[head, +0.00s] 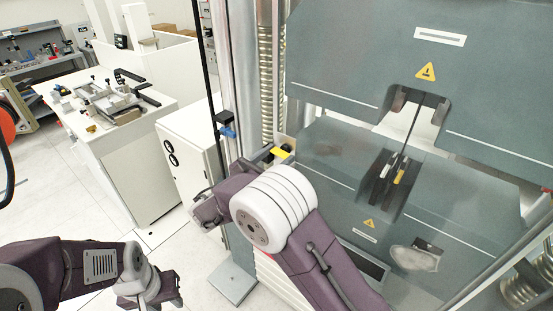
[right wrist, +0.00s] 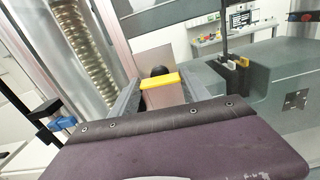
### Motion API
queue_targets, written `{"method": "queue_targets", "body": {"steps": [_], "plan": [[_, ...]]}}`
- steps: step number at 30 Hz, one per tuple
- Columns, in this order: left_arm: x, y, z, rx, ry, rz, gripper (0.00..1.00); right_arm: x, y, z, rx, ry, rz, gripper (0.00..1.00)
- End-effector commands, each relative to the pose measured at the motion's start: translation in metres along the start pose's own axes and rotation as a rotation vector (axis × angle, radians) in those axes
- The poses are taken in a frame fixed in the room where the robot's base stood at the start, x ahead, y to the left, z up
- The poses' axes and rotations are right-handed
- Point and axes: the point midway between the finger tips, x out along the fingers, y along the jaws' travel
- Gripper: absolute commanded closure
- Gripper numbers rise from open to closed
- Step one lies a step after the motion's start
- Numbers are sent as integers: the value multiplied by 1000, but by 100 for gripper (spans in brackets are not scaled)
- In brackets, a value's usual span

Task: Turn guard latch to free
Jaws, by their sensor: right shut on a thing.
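The guard latch shows as a yellow bar (head: 279,152) on the left column of the grey testing machine. In the right wrist view the yellow bar (right wrist: 160,81) lies across the space between my fingers, with a black round knob (right wrist: 160,70) behind it. My right gripper (head: 268,157) is at the latch and shut on it; my wrist hides part of the grip in the head view. The right gripper (right wrist: 158,93) shows one finger on each side of the bar. My left gripper (head: 166,292) hangs low at the bottom left, away from the machine; its jaw opening is unclear.
The grey testing machine (head: 345,60) fills the right side, with dark grips (head: 388,180) in its middle. A ribbed column (head: 265,75) and a black upright rod with a blue clamp (head: 226,131) stand near my right gripper. A white bench (head: 130,125) stands left; floor lies between.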

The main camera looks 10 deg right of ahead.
Motion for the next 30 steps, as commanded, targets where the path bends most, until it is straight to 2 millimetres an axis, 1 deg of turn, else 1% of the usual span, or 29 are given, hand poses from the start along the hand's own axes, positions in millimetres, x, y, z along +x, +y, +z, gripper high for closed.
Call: {"method": "queue_targets", "body": {"steps": [1, 6, 30], "plan": [[9, 0, 1, 0, 0, 0, 64, 0, 0, -5, 24, 1, 0, 86], [30, -1, 3, 0, 0, 0, 64, 0, 0, -8, 151, 2, 0, 86], [151, -3, 16, 0, 0, 0, 64, 0, -1, -10, 910, 3, -1, 86]]}}
